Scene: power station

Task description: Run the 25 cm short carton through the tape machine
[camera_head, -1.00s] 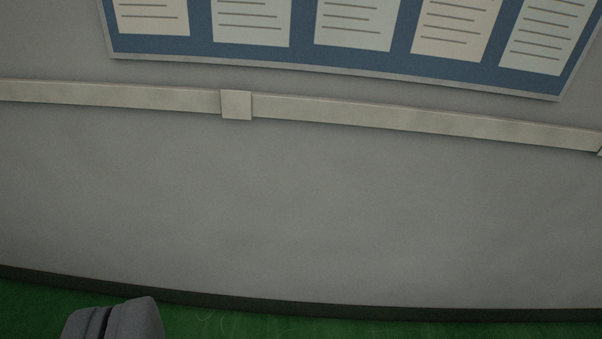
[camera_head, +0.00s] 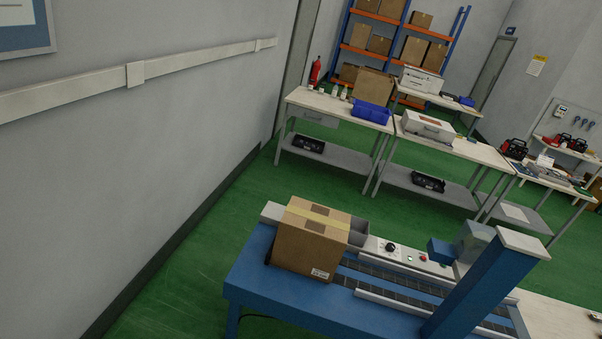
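A brown carton (camera_head: 310,242) sits upright at the near left end of the tape machine, with a pale yellow strip across its top and a small white label low on one side. Its size cannot be read. The tape machine has a blue bed (camera_head: 300,306), dark belts (camera_head: 395,290), a panel with a black knob and small buttons (camera_head: 398,252), and a blue column (camera_head: 483,285) at the right. A grey block (camera_head: 361,231) stands just behind the carton. My gripper is not in view.
A grey wall with a pale rail (camera_head: 135,75) runs along the left. Workbenches (camera_head: 345,105) with a blue bin (camera_head: 371,113) and a white box (camera_head: 428,125) stand behind the machine. Blue-and-orange shelving (camera_head: 385,45) holds cartons. Green floor (camera_head: 230,205) is clear between wall and machine.

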